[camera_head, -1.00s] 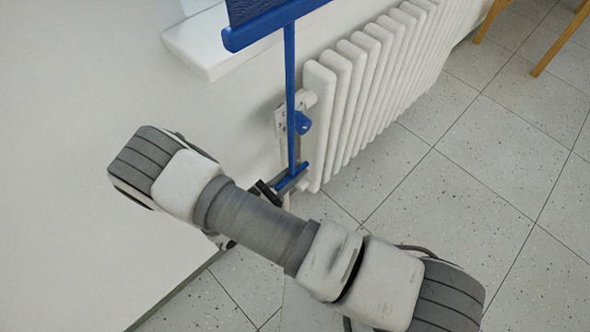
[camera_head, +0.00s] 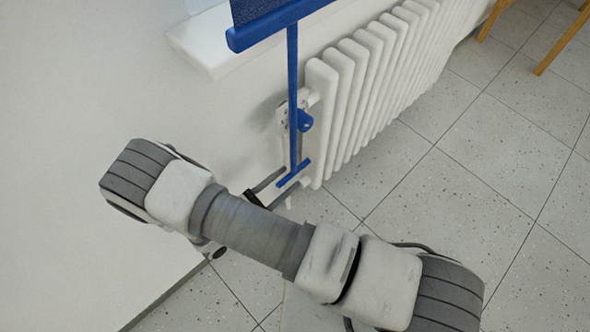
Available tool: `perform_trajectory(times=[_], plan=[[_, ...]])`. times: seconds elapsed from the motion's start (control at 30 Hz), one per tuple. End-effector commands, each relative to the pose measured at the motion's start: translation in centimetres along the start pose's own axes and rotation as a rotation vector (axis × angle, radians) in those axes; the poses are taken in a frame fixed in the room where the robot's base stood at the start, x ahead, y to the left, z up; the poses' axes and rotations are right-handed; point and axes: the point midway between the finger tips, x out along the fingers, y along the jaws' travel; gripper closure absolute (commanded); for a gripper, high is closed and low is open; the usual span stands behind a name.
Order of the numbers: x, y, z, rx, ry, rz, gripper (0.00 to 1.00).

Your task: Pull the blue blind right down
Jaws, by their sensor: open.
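The blue blind (camera_head: 250,10) shows at the top, with its blue bottom bar (camera_head: 270,28) level with the white window sill. A long blue pull rod (camera_head: 292,90) hangs from the bar and ends in a short blue crosspiece (camera_head: 293,173) low beside the radiator. My gripper (camera_head: 288,179) is open, with its two dark fingers spread on either side of the crosspiece. I cannot tell whether a finger touches it. My arm hides the gripper's base in part.
A white ribbed radiator (camera_head: 370,75) with a blue valve knob (camera_head: 304,121) stands right behind the rod. The white sill (camera_head: 213,52) juts out above. Wooden legs (camera_head: 560,40) stand at the upper right. The tiled floor (camera_head: 470,190) at right is clear.

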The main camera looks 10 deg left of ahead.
Motion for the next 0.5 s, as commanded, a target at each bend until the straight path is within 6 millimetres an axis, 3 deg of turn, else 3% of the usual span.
perform_trajectory(times=[0.3, 0.5], plan=[[-8.0, -0.1, 0.1, -0.002, 0.003, 0.002, 0.5], [-11.5, -0.1, 0.0, -0.002, 0.003, 0.001, 0.5]])
